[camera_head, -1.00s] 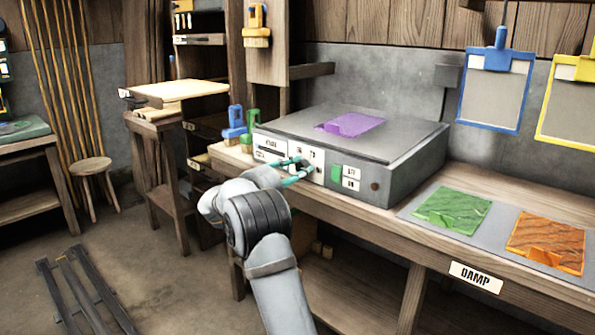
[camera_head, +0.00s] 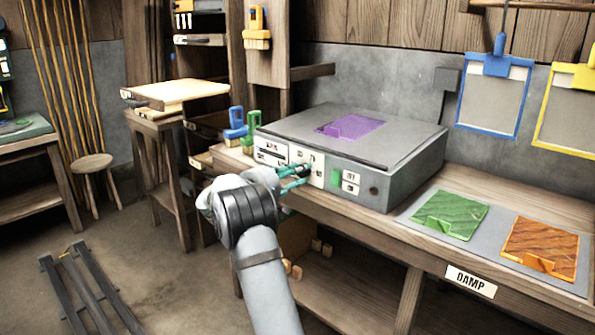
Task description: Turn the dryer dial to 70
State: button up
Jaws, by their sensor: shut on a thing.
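The dryer (camera_head: 345,150) is a grey box on the wooden bench, with a purple piece (camera_head: 349,126) on its flat top. Its front carries white label plates, a green switch (camera_head: 336,178) and a dark round knob (camera_head: 374,191). My gripper (camera_head: 303,178) is at the dryer's front, at the white numbered plate (camera_head: 311,157) left of the green switch. Its teal fingers are shut on the dial, a small dark part at the plate. The fingers hide most of the dial, and its numbers are too small to read.
Green (camera_head: 449,219) and orange (camera_head: 541,247) pieces lie on a grey mat right of the dryer, above a DAMP label (camera_head: 471,280). Blue (camera_head: 494,93) and yellow (camera_head: 574,115) frames hang at right. Blue and green brushes stand left of the dryer.

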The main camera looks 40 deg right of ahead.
jog(key=shift+w+a, duration=0.1)
dwell(0.4)
jog(key=o, duration=1.2)
jog(key=shift+c, duration=0.2)
jog(key=v, duration=1.2)
jog(key=x, duration=1.2)
